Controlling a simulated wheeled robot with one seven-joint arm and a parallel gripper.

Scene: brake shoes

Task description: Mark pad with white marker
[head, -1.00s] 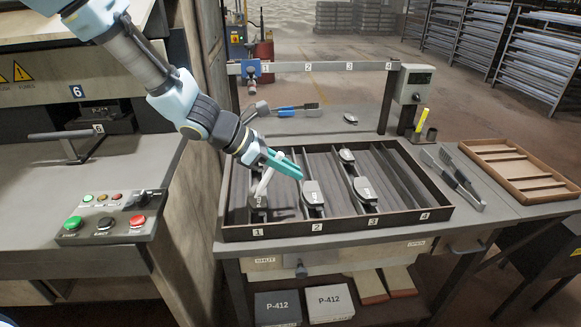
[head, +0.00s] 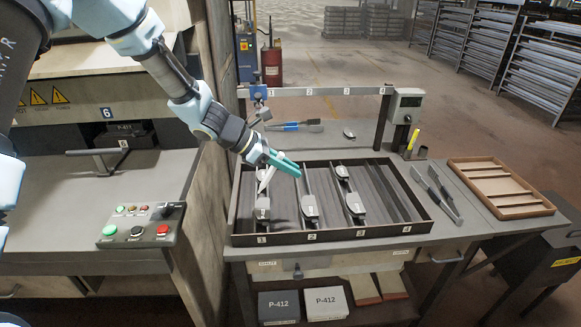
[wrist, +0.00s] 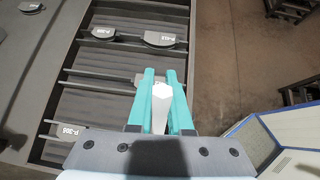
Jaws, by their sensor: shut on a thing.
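My gripper (head: 284,163) is shut on the white marker (head: 266,180), which slants down and left over slot 1 of the dark tray (head: 325,239). In the wrist view the marker (wrist: 161,105) sits between the teal fingers. Grey pads lie in the tray: one in slot 1 (head: 262,209), one in slot 2 (head: 309,208), and two in slot 3, a near one (head: 355,204) and a far one (head: 342,172). The marker's tip is close to the slot 1 pad; I cannot tell whether it touches. No white mark is clear on that pad.
A yellow marker (head: 412,141) stands in a holder at the back right. Tongs (head: 440,195) and a brown divided tray (head: 499,186) lie on the right. A blue-handled brush (head: 290,126) lies behind the tray. A press with a button panel (head: 138,228) stands on the left.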

